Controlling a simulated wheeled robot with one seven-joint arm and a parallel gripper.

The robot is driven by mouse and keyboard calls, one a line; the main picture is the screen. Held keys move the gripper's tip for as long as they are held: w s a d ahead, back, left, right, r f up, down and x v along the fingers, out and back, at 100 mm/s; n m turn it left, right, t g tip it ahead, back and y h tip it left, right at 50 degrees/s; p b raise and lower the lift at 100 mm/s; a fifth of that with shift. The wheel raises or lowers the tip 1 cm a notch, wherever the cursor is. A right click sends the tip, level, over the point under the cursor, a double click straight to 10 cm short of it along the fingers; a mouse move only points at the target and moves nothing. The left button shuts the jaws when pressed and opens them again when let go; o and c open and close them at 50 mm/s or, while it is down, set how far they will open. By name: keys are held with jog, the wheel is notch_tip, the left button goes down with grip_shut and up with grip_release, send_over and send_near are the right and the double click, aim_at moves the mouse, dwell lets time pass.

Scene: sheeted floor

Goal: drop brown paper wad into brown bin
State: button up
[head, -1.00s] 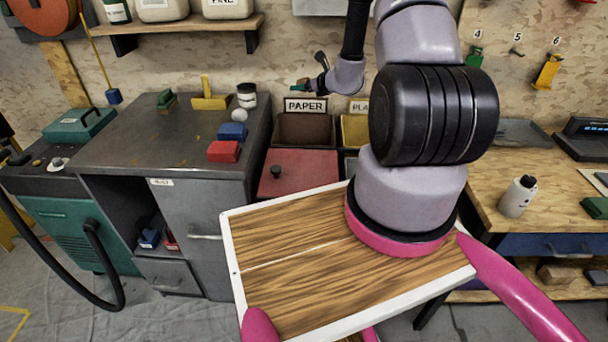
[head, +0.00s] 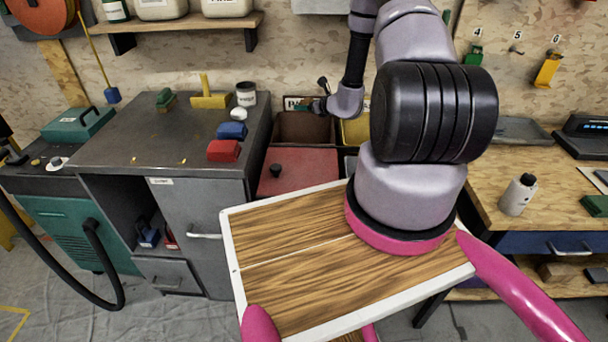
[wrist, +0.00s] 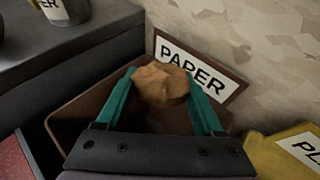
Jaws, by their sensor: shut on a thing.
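The brown paper wad (wrist: 160,84) is held between the two teal fingers of my gripper (wrist: 162,92) in the wrist view. My gripper is shut on it. The wad and fingers show over the brown bin (wrist: 75,128), in front of its PAPER sign (wrist: 203,68). In the head view the brown bin (head: 304,128) stands against the back wall, and my gripper (head: 303,106) is small, at the bin's upper part, partly covering the sign. The wad cannot be made out in the head view. The exact height of the wad over the bin's rim is unclear.
A yellow bin (wrist: 285,150) stands right of the brown bin. A grey cabinet (head: 140,140) with red and blue blocks and a white-labelled can (head: 246,94) is on the left. A red-lidded box (head: 297,170) is in front of the bin. A workbench (head: 490,190) is at right.

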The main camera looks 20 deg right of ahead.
jog(key=o, duration=1.4)
jog(key=shift+c, duration=0.2)
jog(key=shift+s, duration=0.1)
jog(key=v, duration=1)
jog(key=shift+s+r, duration=0.15)
jog(key=shift+s, duration=0.15)
jog(key=shift+d, duration=0.1)
